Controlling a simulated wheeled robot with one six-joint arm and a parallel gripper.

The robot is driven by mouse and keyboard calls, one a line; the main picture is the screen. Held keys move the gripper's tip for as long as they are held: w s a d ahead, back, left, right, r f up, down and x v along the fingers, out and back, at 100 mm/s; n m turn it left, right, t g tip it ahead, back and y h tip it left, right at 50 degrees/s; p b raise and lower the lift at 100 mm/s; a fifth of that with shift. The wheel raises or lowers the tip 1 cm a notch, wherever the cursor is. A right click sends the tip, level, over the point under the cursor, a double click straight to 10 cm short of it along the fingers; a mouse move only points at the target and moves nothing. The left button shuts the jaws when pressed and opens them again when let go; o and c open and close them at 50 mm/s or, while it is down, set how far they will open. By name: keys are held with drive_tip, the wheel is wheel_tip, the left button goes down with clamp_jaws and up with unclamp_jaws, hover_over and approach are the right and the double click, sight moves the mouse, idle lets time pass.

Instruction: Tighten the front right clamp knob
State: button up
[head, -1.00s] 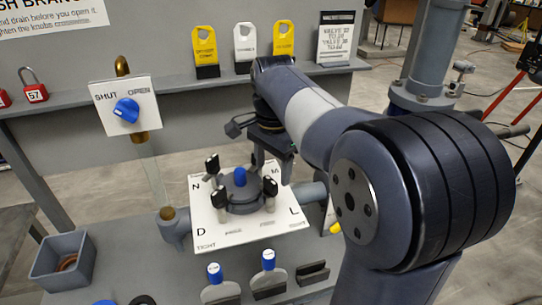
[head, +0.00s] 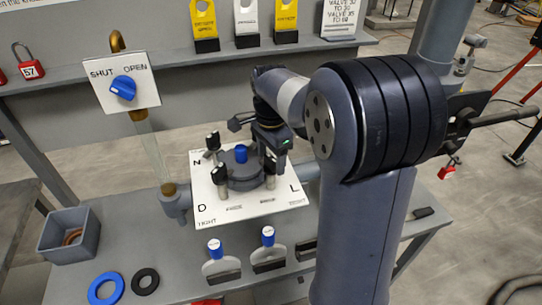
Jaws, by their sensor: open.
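The round dark filter housing (head: 243,170) with a blue centre cap (head: 241,154) stands on a white plate (head: 225,208) lettered N, D and L. Black clamp knobs on pale posts stand around it. The front right clamp knob (head: 270,164) is upright near the L. The front left knob (head: 218,174) is near the D, and the back left knob (head: 212,140) is near the N. My gripper (head: 265,157) is open, pointing down just above and behind the front right knob. Its fingertips are small and partly hidden; contact is unclear. It covers the back right corner.
A glass tube and a blue valve handle (head: 123,88) on a SHUT/OPEN plate stand left of the housing. Tags stand on the shelf behind.

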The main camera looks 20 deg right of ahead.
drive_tip(key=shift+f, duration=0.2)
drive_tip(key=c, duration=1)
drive_tip(key=n+p, duration=0.1)
drive_tip(key=n, duration=0.4)
drive_tip(key=o, duration=1)
